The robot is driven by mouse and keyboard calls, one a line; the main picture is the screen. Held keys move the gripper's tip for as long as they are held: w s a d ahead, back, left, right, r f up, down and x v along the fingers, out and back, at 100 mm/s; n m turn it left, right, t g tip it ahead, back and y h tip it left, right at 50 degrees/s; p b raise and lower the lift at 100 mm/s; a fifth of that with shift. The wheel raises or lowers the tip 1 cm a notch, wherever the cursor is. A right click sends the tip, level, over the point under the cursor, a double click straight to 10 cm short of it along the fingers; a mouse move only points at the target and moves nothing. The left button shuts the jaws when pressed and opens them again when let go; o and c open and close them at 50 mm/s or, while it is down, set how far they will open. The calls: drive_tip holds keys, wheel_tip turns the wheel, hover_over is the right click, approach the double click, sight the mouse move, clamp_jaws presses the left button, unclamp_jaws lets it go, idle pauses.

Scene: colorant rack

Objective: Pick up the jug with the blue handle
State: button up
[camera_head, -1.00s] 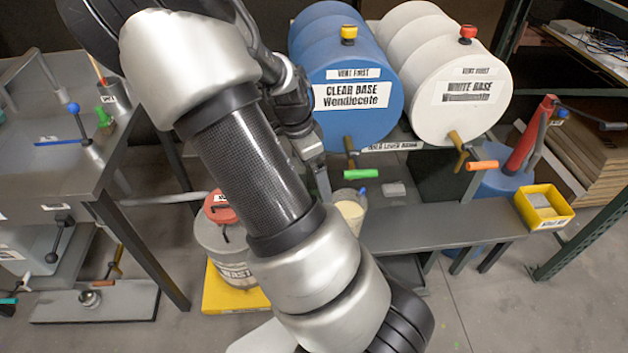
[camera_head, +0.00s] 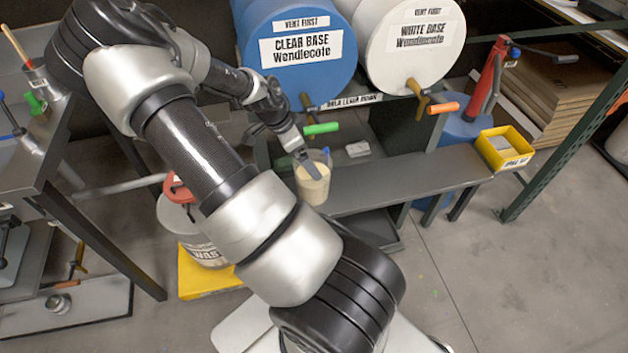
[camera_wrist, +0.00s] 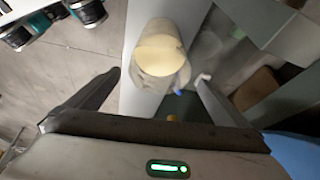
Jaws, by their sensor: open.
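The jug (camera_head: 313,185) is a clear beaker-like vessel holding cream-coloured liquid. It stands upright on the grey bench shelf below the drum taps. In the wrist view the jug (camera_wrist: 158,52) is just beyond my fingertips, with a small blue part of its handle (camera_wrist: 178,92) at its lower right. My gripper (camera_wrist: 158,76) is open and empty, one finger to each side of the jug's line. In the head view my gripper (camera_head: 312,168) overlaps the jug's upper part, and one finger hides some of it. I cannot tell whether it touches the jug.
The blue drum (camera_head: 300,55) and white drum (camera_head: 412,40) lie above the bench, with a green-handled tap (camera_head: 321,128) close above the jug. The bench (camera_head: 400,185) is clear between jug and bin.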

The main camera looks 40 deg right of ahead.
drive_tip(key=b+x, duration=0.1)
drive_tip(key=x, duration=0.5)
drive_tip(key=shift+c, duration=0.4)
drive_tip(key=c, duration=1.8)
drive_tip(key=shift+r, duration=0.1)
